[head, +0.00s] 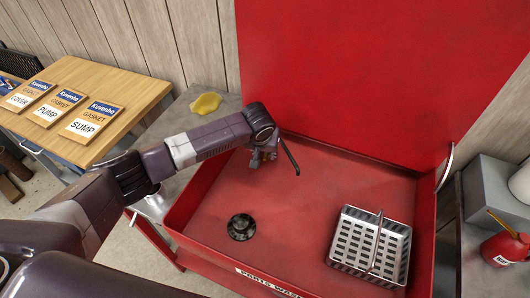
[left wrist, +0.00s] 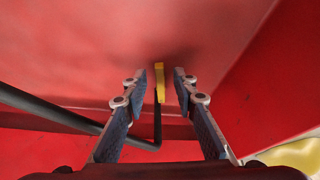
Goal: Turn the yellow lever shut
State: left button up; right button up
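The yellow lever (left wrist: 160,83) shows in the left wrist view as a short upright bar between the two finger ends of my left gripper (left wrist: 160,75). The gripper is open, with a gap on either side of the lever. In the head view my left gripper (head: 263,157) is over the back left of the red parts washer (head: 310,215), beside a thin black spout (head: 289,156). The lever cannot be made out there, behind my arm and gripper. The spout (left wrist: 50,111) also shows in the left wrist view, bending near the lever. My right gripper is not in view.
A metal basket (head: 348,255) and black drain (head: 241,227) are in the washer. Its raised red lid (head: 350,70) stands behind. A yellow cloth-like item (head: 206,103) lies at left. A wooden table (head: 105,75) holds gasket packs. A red oil can (head: 505,248) stands right.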

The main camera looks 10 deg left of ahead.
pick_arm(q)
grip_shut()
jog(key=shift+a+r+m+p, duration=0.1)
jog(key=shift+a+m+p, duration=0.15)
jog(key=shift+m+p, duration=0.3)
jog(key=shift+a+m+h+p, duration=0.35)
jog(key=shift+m+h, duration=0.25)
jog(key=shift+m, duration=0.25)
grip_release()
